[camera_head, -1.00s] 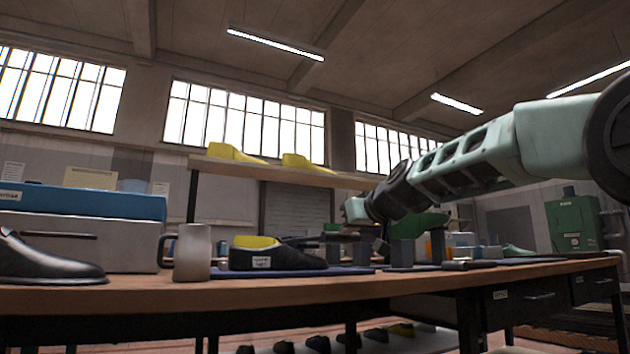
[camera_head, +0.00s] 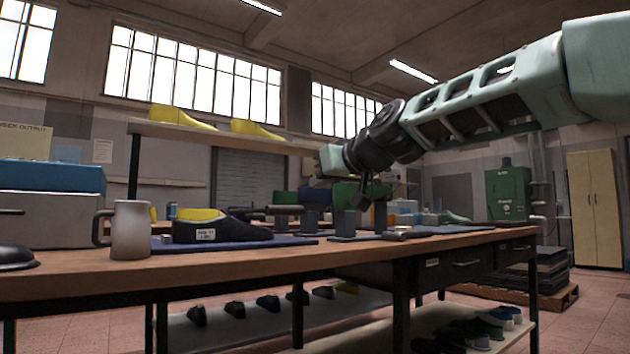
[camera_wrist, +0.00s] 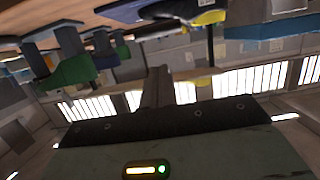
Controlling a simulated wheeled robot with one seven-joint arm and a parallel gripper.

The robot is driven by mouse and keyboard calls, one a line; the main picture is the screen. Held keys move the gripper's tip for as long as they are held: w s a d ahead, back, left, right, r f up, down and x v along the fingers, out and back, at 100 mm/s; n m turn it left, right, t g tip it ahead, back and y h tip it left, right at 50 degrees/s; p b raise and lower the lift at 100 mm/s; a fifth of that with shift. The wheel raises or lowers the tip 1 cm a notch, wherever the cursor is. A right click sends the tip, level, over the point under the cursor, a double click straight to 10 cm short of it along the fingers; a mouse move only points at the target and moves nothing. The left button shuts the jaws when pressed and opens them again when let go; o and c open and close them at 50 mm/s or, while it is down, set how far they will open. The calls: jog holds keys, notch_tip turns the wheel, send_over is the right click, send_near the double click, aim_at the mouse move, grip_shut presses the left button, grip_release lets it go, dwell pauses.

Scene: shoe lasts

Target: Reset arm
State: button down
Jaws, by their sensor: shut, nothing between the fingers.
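My arm reaches in from the right in the head view, above the workbench (camera_head: 200,268). My gripper (camera_wrist: 160,72) shows in the wrist view as dark fingers, shut with nothing between them. A black shoe with a yellow last (camera_head: 205,228) and a white label sits on a blue mat on the bench. It also shows in the wrist view, which is upside down.
A grey mug (camera_head: 131,230) stands left of the labelled shoe. Dark stands (camera_head: 345,224) and green and blue lasts stand behind, below my arm. A shelf (camera_head: 225,136) holds yellow lasts. A green cabinet (camera_head: 506,194) stands at the back right. Floor shows at lower right.

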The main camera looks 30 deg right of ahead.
dwell(0.5)
jog(key=s+a+f+n+g+y+p, duration=0.2)
jog(key=s+a+f+g, duration=0.25)
jog(key=a+f, duration=0.7)
jog(key=s+a+f+n+g+y+p, duration=0.15)
jog(key=s+a+f+g, duration=0.3)
jog(key=a+f, duration=0.65)
jog(key=s+f+n+g+h+p, duration=0.25)
jog(key=s+f, duration=0.45)
jog(key=s, duration=0.4)
jog(key=s+f+n+g+h+p, duration=0.1)
jog(key=s+f+g, duration=0.3)
jog(key=s+f, duration=0.5)
notch_tip(320, 180, up, 40)
jog(key=p, duration=3.7)
jog(key=shift+s+a, duration=0.3)
jog(key=shift+s, duration=0.05)
jog(key=shift+f+t, duration=0.15)
jog(key=shift+t, duration=0.1)
